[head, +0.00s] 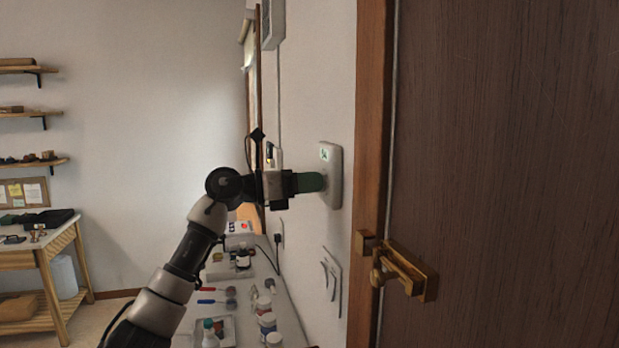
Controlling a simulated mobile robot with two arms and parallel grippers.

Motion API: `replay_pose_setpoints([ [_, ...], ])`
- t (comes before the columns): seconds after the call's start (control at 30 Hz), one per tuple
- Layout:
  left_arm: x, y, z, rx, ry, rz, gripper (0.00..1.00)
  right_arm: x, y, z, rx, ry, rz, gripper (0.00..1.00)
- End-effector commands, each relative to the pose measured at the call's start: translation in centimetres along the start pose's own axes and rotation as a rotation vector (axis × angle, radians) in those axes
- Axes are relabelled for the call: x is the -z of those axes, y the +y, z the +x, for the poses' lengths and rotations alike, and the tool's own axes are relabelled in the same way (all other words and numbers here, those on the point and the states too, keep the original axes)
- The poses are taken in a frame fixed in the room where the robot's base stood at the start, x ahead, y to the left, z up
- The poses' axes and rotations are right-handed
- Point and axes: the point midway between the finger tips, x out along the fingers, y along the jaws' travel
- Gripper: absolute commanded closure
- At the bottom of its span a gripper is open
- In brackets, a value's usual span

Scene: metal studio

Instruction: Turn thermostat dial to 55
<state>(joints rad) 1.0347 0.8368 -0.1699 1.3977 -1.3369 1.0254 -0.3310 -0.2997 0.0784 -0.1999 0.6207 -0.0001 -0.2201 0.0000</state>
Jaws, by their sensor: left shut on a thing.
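The thermostat (335,190) is a pale rounded plate on the white wall, left of the door frame. Its small display (325,154) shows green characters near the top, too small to read surely. My left gripper (312,182) reaches in from the left, level with the thermostat's middle, and is shut on the dial. The dial itself is mostly hidden by the gripper, so its angle cannot be told. A green part shows between the dark gripper body and the plate. My right gripper is not in view.
A wooden door with a brass handle (402,272) stands close on the right. Under my left arm, a narrow counter (285,305) holds jars, bottles and tools. A wooden workbench (40,247) stands at far left.

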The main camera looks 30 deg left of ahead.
Motion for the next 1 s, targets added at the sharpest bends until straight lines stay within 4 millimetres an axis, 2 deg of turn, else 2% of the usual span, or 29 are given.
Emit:
replay_pose_setpoints([
  [0.6, -0.4, 0.1, -0.1, -0.012, -0.038, -0.582, 0.89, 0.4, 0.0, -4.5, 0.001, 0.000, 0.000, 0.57],
  [1.0, -0.3, 0.1, -0.1, -0.015, -0.058, -0.863, 0.90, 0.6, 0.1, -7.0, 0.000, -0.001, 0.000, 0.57],
])
